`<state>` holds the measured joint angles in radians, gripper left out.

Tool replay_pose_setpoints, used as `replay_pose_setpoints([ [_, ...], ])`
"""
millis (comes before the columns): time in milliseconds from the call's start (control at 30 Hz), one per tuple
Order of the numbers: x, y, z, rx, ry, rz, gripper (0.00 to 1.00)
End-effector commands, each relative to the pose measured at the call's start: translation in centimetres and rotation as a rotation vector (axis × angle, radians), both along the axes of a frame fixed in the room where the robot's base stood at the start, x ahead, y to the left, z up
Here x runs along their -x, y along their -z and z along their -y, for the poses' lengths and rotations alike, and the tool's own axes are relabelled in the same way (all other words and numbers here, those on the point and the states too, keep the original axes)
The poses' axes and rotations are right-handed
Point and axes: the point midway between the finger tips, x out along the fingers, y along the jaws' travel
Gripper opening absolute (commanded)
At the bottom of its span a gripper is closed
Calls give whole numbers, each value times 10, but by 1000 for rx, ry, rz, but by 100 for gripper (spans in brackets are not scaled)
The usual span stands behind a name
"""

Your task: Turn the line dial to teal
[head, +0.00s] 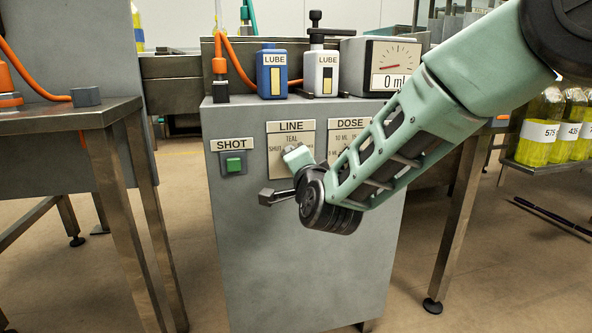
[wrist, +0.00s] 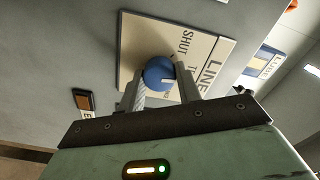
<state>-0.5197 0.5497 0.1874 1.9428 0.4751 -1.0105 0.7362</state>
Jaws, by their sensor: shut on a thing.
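The line dial (wrist: 157,73) is a round blue knob with a white mark on its lower right part, facing the finger on that side. It sits on the LINE plate (wrist: 134,40), which also shows in the head view (head: 307,146). In the wrist view SHUT and a word starting with T are readable; the rest is hidden by a finger. Exactly where the mark points is hard to tell. My gripper (wrist: 158,88) is shut on the dial, one finger on each side. In the head view my wrist hides the dial.
The SHOT button (head: 235,164) is green, left of the LINE plate. The DOSE plate (head: 343,137) is to the right, partly behind my arm. Blue (head: 271,73) and white (head: 322,72) LUBE bottles and a gauge (head: 388,62) reading 0 ml stand on top of the cabinet (head: 245,240).

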Motion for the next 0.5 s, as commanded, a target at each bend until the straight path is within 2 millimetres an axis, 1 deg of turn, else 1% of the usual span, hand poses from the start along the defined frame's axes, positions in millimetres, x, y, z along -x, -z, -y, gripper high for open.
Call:
replay_pose_setpoints([
  [33, 0, 3, 0, -23, 1, -8, 11],
  [200, 0, 3, 0, -86, 1, -29, 11],
  [500, 1, 2, 0, -128, -1, -43, 11],
])
